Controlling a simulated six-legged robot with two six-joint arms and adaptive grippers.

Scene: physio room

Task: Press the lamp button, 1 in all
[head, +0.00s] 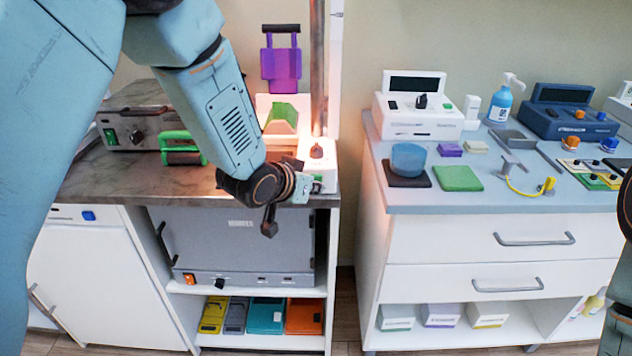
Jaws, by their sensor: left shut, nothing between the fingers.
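My left gripper (269,226) is shut and empty. Its dark fingers point down in front of the left counter's front edge. A white box (325,172) with a dark knob (317,151) on top stands at the counter's right end, just right of and behind my left wrist, which covers part of it. An upright pole (317,75) rises behind the box, and a warm glow lights this corner. The lamp's head is not in view. I cannot make out a clearly marked lamp button; my wrist may hide it. My right gripper is not in view.
The left counter (110,178) holds a grey device (135,128), a green-handled item (182,150) and a purple item (281,65). A grey cabinet unit (240,240) sits below. The right counter (400,198) carries several devices and a blue bottle (500,103). A gap separates the counters.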

